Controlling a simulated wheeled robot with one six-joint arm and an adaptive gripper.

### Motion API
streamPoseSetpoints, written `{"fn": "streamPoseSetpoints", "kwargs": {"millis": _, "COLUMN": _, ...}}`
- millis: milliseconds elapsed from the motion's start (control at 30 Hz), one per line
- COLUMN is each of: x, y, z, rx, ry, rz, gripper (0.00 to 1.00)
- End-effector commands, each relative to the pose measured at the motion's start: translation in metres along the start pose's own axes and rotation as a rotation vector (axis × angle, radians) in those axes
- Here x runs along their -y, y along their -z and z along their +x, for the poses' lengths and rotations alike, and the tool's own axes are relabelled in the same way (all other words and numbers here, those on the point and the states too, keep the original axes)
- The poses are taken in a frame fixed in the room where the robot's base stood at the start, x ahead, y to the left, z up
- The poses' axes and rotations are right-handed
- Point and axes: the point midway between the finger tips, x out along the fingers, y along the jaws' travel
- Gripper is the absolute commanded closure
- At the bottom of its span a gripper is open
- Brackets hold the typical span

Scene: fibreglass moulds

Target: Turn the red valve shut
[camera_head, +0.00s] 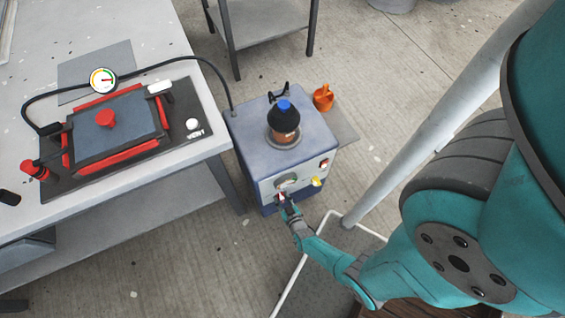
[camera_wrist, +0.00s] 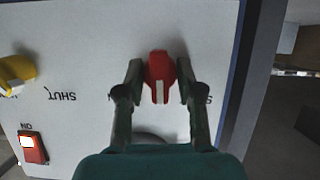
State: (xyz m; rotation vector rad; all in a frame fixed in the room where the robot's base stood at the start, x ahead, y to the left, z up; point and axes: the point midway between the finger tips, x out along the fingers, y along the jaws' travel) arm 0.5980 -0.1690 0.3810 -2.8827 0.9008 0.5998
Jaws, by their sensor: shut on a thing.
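The red valve (camera_wrist: 160,75) is a small red handle with a white stripe, on the pale front panel (camera_wrist: 85,35) of a pump box. In the wrist view the stripe points down, toward my palm. My gripper (camera_wrist: 159,68) is shut on the red valve, with one finger on each side. In the head view my gripper (camera_head: 284,203) is at the lower left of the box's front, and the red valve (camera_head: 281,197) is mostly hidden by it. Lettering by the valve is partly covered by my right-hand finger.
A yellow valve (camera_wrist: 17,72) and a lit red switch (camera_wrist: 33,147) share the panel. On the box (camera_head: 255,150) stands a dark vessel with a blue cap (camera_head: 284,108). An orange can (camera_head: 323,97) is behind it. The table (camera_head: 180,58) with the mould (camera_head: 85,135) is left.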

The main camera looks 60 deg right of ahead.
Motion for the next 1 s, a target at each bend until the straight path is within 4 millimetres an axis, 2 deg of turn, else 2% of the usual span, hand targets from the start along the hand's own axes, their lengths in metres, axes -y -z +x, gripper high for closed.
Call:
{"fn": "streamPoseSetpoints", "kwargs": {"millis": 700, "x": 0.0054, "y": -0.0005, "z": 0.0017, "rx": 0.0, "ry": -0.215, "rz": -0.531, "gripper": 0.98}}
{"fn": "streamPoseSetpoints", "kwargs": {"millis": 1000, "x": 0.0054, "y": -0.0005, "z": 0.0018, "rx": -0.001, "ry": -0.266, "rz": -0.649, "gripper": 0.98}}
